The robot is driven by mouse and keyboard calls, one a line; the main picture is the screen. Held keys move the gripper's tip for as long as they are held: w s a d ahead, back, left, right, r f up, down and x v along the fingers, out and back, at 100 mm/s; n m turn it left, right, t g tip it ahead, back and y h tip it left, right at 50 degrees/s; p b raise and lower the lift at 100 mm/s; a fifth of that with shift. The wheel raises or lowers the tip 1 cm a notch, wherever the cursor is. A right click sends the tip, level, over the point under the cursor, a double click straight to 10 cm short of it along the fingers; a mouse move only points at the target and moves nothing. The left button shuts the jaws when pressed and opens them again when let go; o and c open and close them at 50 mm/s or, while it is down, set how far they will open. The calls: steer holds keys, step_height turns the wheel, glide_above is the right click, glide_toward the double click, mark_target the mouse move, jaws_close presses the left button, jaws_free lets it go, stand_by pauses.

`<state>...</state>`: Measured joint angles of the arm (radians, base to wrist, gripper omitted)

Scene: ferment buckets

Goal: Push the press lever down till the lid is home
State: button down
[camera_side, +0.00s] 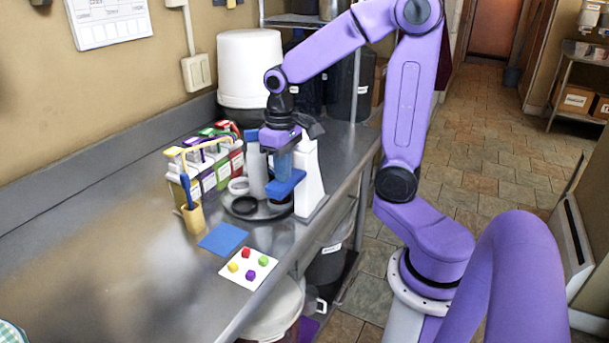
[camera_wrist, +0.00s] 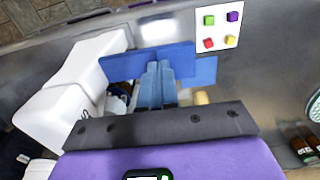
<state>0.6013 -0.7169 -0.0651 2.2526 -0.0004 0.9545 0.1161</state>
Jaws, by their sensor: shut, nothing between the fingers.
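The press has a white stand (camera_side: 311,182), and its blue lever (camera_side: 288,185) sticks out to the left, looking slightly tilted. My gripper (camera_side: 282,176) is shut and empty, pointing down, with its fingertips at the lever. In the wrist view, the closed fingers (camera_wrist: 157,82) overlap the blue lever (camera_wrist: 116,66), beside the white stand (camera_wrist: 83,72). I cannot tell whether the fingertips touch the lever. The lid and whatever is under the press are hidden behind the lever and my gripper.
Colored boxes in a rack (camera_side: 207,165) stand farther left. A blue mat (camera_side: 223,239) and a card with colored cubes (camera_side: 248,268) lie in front. The counter's left is clear.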

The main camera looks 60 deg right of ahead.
step_height(320, 180, up, 12)
steer(key=shift+f, duration=0.2)
stand_by(1.5)
steer(key=s+a+f+n, duration=0.5)
steer(key=s+f+n, duration=0.1)
steer(key=s, duration=0.3)
steer(key=s+a+f+n, duration=0.5)
steer(key=s+f+n, duration=0.1)
steer(key=s, duration=0.3)
steer(key=shift+s+f+n, duration=0.25)
steer(key=shift+s+n, duration=0.05)
steer(key=shift+s, duration=0.1)
